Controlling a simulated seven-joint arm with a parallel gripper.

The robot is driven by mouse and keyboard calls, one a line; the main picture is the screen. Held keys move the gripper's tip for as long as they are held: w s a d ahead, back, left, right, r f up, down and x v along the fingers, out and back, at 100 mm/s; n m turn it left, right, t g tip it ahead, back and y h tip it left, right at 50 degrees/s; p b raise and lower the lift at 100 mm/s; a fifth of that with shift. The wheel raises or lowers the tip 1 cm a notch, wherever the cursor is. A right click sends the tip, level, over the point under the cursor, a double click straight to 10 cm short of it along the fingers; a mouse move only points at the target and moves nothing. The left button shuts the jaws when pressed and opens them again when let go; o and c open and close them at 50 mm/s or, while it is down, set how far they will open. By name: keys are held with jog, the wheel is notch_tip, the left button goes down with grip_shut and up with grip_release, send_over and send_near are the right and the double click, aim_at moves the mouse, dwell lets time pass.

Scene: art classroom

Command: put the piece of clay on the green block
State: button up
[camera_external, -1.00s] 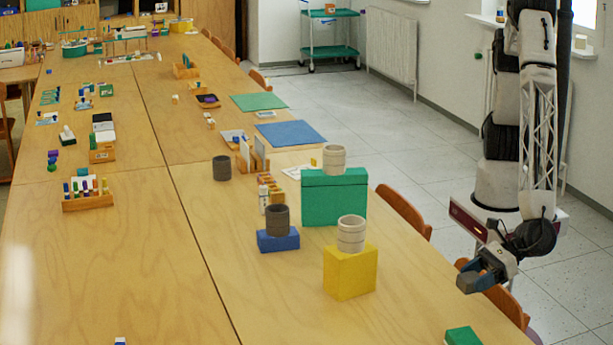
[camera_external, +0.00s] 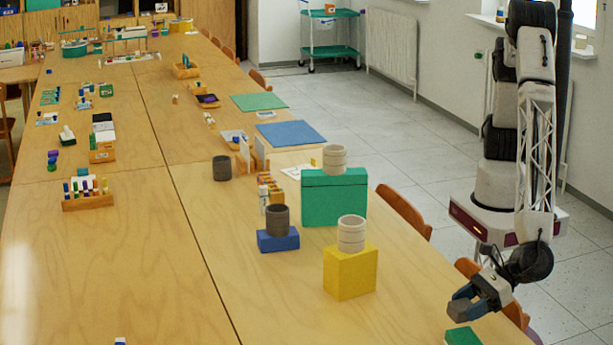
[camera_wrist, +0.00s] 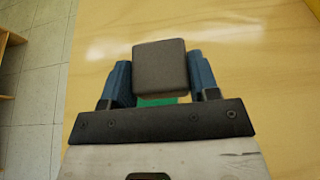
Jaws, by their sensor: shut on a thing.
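My gripper (camera_external: 463,302) has blue fingers and is shut on a dark grey, block-shaped piece of clay (camera_wrist: 160,68), which sits between the fingertips in the wrist view. A small green block (camera_external: 462,337) lies at the table's near right edge, just below my gripper in the external view. A strip of green (camera_wrist: 158,101) shows under the clay in the wrist view; the rest is hidden. The clay looks held above the green block; I cannot tell whether they touch.
A yellow block (camera_external: 349,273) with a pale cup (camera_external: 351,234), a large green block (camera_external: 334,205) with another pale cup (camera_external: 334,158), and a blue block (camera_external: 277,240) with a dark cup (camera_external: 277,220) stand to the left. Chairs (camera_external: 404,212) line the right edge.

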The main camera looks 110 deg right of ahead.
jog(key=shift+f, duration=1.75)
jog(key=shift+f, duration=0.15)
jog(key=o, duration=1)
jog(key=shift+r, duration=0.2)
jog(key=shift+v, duration=6)
